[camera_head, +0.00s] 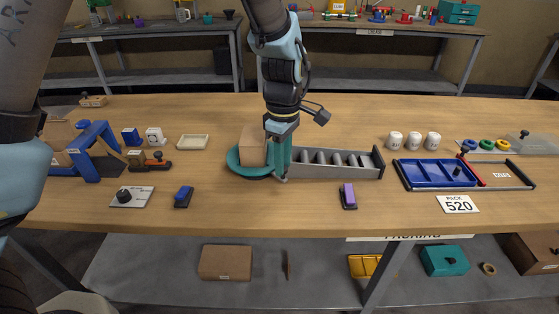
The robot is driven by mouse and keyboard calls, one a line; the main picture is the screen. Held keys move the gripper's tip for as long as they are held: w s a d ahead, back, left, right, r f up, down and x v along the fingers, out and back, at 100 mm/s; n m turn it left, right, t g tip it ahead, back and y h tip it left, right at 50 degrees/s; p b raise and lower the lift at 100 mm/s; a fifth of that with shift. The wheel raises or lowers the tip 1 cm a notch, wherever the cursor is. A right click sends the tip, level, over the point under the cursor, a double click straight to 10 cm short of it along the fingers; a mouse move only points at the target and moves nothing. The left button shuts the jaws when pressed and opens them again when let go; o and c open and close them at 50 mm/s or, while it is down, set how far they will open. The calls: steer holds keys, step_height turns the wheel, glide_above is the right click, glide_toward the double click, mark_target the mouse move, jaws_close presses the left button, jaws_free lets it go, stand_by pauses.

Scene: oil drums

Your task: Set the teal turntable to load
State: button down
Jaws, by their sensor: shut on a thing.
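The teal turntable (234,163) is a low round plate on the wooden bench, left of a grey roller conveyor (340,170). A brown cardboard box (252,146) stands on it. My gripper (281,172) points down at the turntable's right side, between the box and the conveyor's left end. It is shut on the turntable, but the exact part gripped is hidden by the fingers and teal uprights. I cannot read any load marking on the turntable.
A blue stand (90,150), blue block (183,196) and dial plate (131,196) are left. White cups (414,140) and a blue tray (437,173) are right. The bench front before the turntable is clear.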

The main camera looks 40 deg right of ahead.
steer(key=shift+d, duration=0.3)
stand_by(0.4)
steer(key=c, duration=0.7)
jaws_free()
steer(key=shift+o, duration=0.2)
step_height(320, 180, up, 11)
steer(key=b, duration=0.2)
steer(key=shift+w+a+f, duration=0.1)
steer(key=shift+w+a, duration=0.05)
